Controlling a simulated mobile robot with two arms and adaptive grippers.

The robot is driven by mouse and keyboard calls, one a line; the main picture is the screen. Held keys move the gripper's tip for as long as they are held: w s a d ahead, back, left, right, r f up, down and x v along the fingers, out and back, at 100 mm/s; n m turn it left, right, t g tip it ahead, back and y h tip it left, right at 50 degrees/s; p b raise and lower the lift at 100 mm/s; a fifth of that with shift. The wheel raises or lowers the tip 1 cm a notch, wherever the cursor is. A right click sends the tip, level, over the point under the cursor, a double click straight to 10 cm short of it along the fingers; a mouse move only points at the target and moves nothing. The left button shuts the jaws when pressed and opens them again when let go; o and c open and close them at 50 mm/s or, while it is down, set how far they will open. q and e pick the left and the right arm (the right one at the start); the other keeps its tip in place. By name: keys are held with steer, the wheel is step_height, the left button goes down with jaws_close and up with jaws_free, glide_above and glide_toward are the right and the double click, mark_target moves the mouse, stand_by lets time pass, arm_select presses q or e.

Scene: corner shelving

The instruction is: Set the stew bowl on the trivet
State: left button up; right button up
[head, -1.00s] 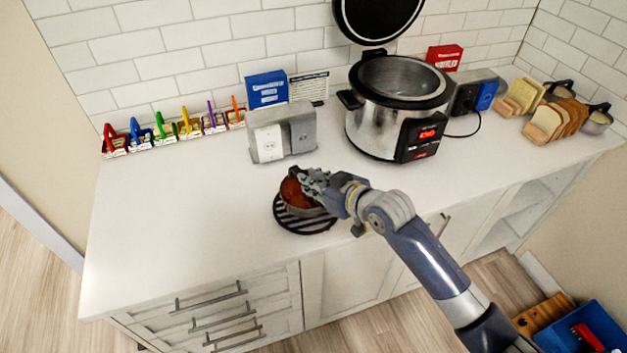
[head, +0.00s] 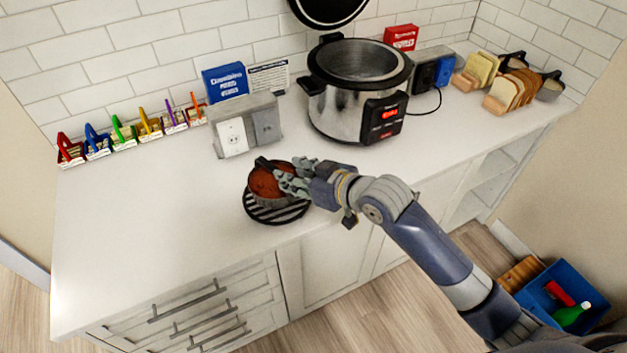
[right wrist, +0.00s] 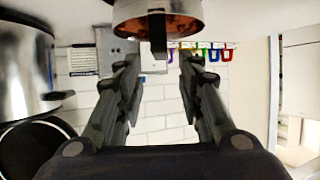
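The stew bowl (head: 264,182), dark with red-brown stew and small handles, sits upright on the black striped trivet (head: 277,215) near the counter's front. My right gripper (head: 289,181) is at the bowl's right side. In the right wrist view the bowl (right wrist: 180,24) is at the top edge, with one handle pointing toward my gripper. My right gripper's fingers (right wrist: 158,68) are spread, with a gap on either side of that handle, and hold nothing. The bowl's contact with the trivet is partly hidden by the bowl and gripper. My left gripper is out of view.
A multicooker (head: 337,106) with its lid raised stands behind right. A grey outlet box (head: 250,127) is behind the bowl, and coloured clips (head: 122,131) line the wall. Bread slices (head: 509,92) are at the far right. The counter (head: 150,205) left of the trivet is clear.

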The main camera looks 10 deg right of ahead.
steer(key=b+v, duration=0.1)
steer(key=v, duration=0.5)
steer(key=shift+s+d, duration=0.15)
steer(key=shift+s, duration=0.1)
steer(key=s+d+f+m+g+h, duration=0.35)
steer(key=s+d+f, duration=0.25)
steer(key=s+f, duration=0.5)
steer(key=s+d+f+m+g+h, duration=0.3)
steer(key=s+d+f, duration=0.45)
steer(key=s, duration=0.65)
step_height(320, 180, down, 30)
steer(key=s+a+n+g+h+b, duration=0.1)
steer(key=s+g+b, duration=0.1)
steer(key=s+d+f+b, duration=0.1)
steer(key=s+d+f, duration=0.1)
steer(key=s+f, duration=1.3)
steer(key=shift+s+d+f+g, duration=0.3)
steer(key=shift+s+f+g, duration=0.05)
steer(key=shift+s, duration=0.35)
steer(key=shift+n, duration=0.25)
